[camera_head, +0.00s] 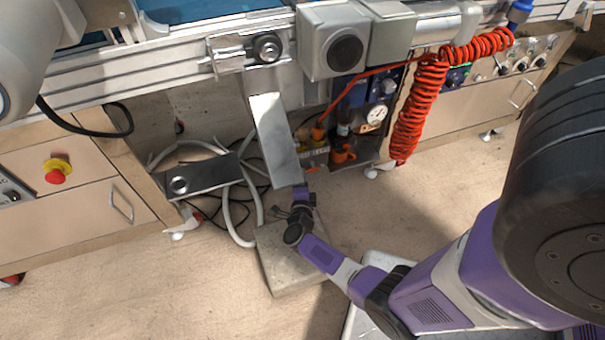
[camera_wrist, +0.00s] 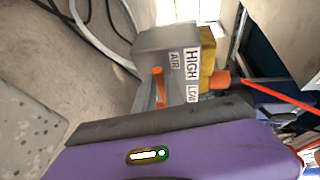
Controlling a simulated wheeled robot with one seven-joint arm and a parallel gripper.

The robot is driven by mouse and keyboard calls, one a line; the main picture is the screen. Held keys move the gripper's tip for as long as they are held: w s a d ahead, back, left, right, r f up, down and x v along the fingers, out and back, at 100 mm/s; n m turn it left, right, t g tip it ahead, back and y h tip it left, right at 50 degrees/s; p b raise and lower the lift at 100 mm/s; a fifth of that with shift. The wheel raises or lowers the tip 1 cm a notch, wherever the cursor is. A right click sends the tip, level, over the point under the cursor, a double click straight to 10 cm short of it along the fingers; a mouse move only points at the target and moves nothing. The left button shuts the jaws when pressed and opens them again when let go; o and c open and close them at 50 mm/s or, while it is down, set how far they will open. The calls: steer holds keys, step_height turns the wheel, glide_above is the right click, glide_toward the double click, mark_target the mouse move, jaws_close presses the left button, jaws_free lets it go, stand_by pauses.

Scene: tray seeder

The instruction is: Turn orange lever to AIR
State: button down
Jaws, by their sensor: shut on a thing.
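The orange lever (camera_wrist: 158,84) shows in the wrist view in front of a grey box (camera_wrist: 160,45). The box carries white labels reading AIR, HIGH and LOW. The lever's upper end is close to the lower left of the AIR label, and its lower end meets the dark edge of my gripper (camera_wrist: 160,103). My gripper is shut on the lever, though its fingertips are mostly hidden. In the head view my gripper (camera_head: 301,192) is at the lower end of a slanted metal plate, and I cannot make out the lever there.
The slanted metal plate (camera_head: 275,140) hangs just above my gripper. A coiled red hose (camera_head: 420,110) and a pressure gauge (camera_head: 376,114) are to the right. A stone-like slab (camera_head: 285,262) lies on the floor below. White tubes (camera_head: 232,215) and black cables lie at left.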

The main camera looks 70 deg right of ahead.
stand_by(0.3)
steer(key=c, duration=1.4)
jaws_free()
steer(key=shift+c, duration=0.2)
steer(key=p+v, duration=0.3)
steer(key=v, duration=0.5)
steer(key=shift+d+r, duration=0.1)
